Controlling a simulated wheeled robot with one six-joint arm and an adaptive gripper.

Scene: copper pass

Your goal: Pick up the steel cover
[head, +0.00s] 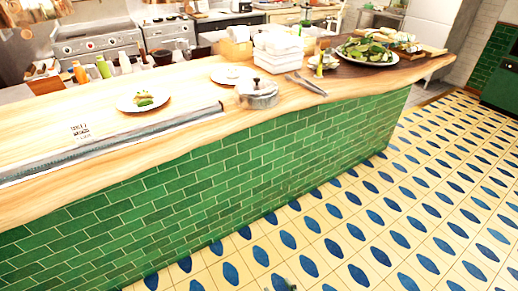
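The steel cover (258,93) is a round, shiny metal piece with a small knob on top. It sits on the wooden counter (190,118) near the front edge, in the middle of the head view. A small dark shape (284,286) at the bottom edge, low in front of the counter and well apart from the cover, looks like the tip of my gripper. Too little of it shows to tell whether it is open or shut. Nothing hides the cover.
Tongs (306,84) lie just right of the cover. A white plate (232,75) is behind it, with stacked white containers (278,48) further back. A plate of food (143,101) is to the left, and a platter of greens (367,52) to the right. The tiled floor (400,200) is clear.

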